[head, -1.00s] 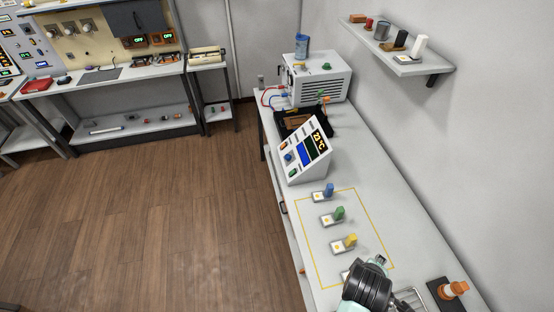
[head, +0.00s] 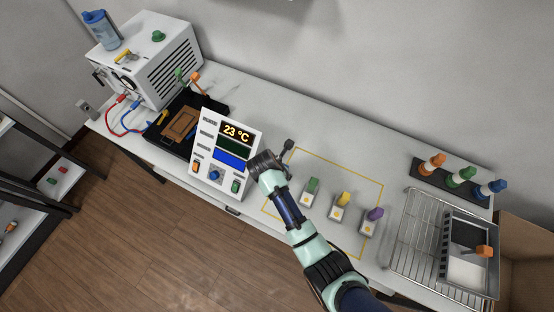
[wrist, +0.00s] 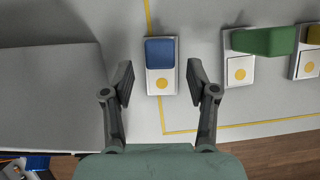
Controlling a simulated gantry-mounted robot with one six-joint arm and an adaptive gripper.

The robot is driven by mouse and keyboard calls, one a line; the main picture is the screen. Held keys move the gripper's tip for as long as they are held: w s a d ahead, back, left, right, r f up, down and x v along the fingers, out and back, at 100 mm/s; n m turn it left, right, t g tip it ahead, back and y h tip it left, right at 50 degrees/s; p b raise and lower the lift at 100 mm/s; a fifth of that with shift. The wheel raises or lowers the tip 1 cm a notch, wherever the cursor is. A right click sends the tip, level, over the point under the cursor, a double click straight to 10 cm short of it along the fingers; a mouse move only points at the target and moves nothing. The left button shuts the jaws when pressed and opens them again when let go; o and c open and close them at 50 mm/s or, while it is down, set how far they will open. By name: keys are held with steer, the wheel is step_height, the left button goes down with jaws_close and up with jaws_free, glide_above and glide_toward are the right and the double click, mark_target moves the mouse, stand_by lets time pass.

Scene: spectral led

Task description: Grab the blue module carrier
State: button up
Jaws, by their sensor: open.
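The blue module carrier (wrist: 161,52), a small white plate with a blue block and a yellow dot, lies on the bench in the wrist view. My gripper (wrist: 159,78) is open above it, with one finger on each side of the carrier and a visible gap to both. In the head view my gripper (head: 287,148) is over the yellow-outlined area, beside the display console. The blue carrier is hidden behind my arm and gripper there.
Green (head: 311,190), yellow (head: 341,206) and purple (head: 373,220) carriers stand in a row to the right. The console (head: 226,155) is close on the left. A wire rack (head: 413,230) is at the right end. The bench behind the outline is clear.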

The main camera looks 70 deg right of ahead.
steer(key=b+x, duration=0.1)
steer(key=x, duration=0.4)
steer(key=shift+s+d+f+b, duration=0.1)
steer(key=shift+f+b, duration=0.1)
steer(key=shift+b, duration=0.15)
jaws_close()
